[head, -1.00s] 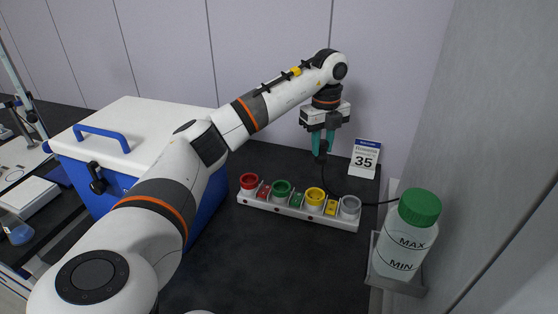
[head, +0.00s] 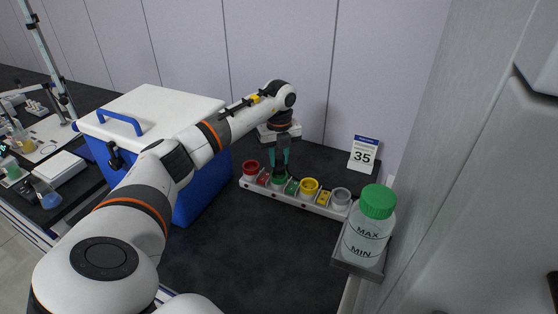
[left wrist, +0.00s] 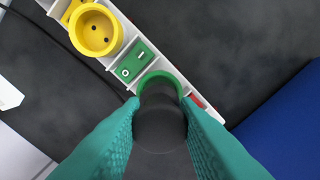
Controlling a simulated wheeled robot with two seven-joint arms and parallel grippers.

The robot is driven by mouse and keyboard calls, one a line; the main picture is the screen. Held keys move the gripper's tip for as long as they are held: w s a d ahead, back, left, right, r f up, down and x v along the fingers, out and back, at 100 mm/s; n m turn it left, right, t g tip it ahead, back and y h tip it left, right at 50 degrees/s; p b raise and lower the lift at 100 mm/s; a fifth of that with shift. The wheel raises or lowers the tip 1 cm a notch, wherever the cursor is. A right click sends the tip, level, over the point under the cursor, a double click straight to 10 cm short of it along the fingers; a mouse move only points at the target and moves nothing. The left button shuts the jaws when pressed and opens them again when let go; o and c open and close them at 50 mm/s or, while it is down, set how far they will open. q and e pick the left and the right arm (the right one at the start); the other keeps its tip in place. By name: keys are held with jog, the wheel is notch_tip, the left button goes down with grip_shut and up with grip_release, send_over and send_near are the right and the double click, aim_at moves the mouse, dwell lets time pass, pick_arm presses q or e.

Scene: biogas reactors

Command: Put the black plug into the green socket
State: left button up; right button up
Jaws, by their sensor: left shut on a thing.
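My left gripper (head: 280,160) is shut on the black plug (left wrist: 159,122), with its teal fingers (left wrist: 108,145) on both sides of it. The plug points down at the green socket (head: 279,181), second from the left on the white strip. In the left wrist view the plug covers most of the green socket (left wrist: 163,75), and only its far rim shows. The plug's tip is hidden, so I cannot tell whether it is above the socket or inside it. My right gripper is not in view.
The strip also holds red (head: 250,170), yellow (head: 309,187) and grey (head: 341,198) sockets, with switches between them. A blue cooler box (head: 200,185) stands left. The dark tabletop in front is clear.

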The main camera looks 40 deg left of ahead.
pick_arm(q)
notch_tip(320, 180, down, 2)
jog(key=shift+f, duration=0.1)
jog(key=shift+a, duration=0.1)
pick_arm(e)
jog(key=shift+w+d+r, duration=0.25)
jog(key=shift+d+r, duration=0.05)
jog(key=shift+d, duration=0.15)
pick_arm(q)
jog(key=shift+f, duration=0.3)
jog(key=o, duration=1)
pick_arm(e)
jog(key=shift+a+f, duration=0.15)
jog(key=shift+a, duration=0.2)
